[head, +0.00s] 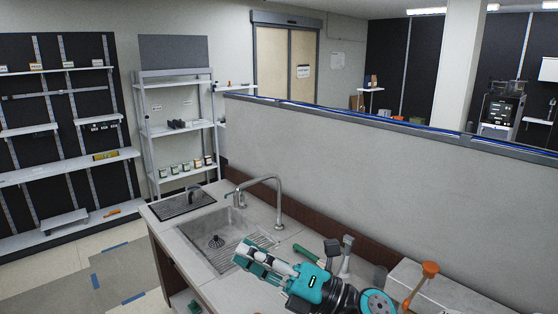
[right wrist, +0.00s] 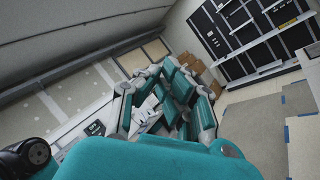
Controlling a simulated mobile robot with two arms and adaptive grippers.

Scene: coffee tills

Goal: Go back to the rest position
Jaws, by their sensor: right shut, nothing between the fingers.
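My right gripper (head: 247,255) is teal and grey and reaches in from the lower right of the head view. It hangs over the counter beside the sink (head: 217,240), with its fingers pointing left. Its fingers are shut and hold nothing. In the right wrist view the gripper's fingers (right wrist: 168,70) come together in the middle of the picture. My left gripper is in neither view.
The counter (head: 172,246) carries a tall tap (head: 279,205) and a dark mat (head: 180,205). A green-handled item (head: 306,253) and an orange-topped item (head: 430,269) stand near my right arm. A partition (head: 380,160) runs behind. Open floor (head: 65,285) lies left.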

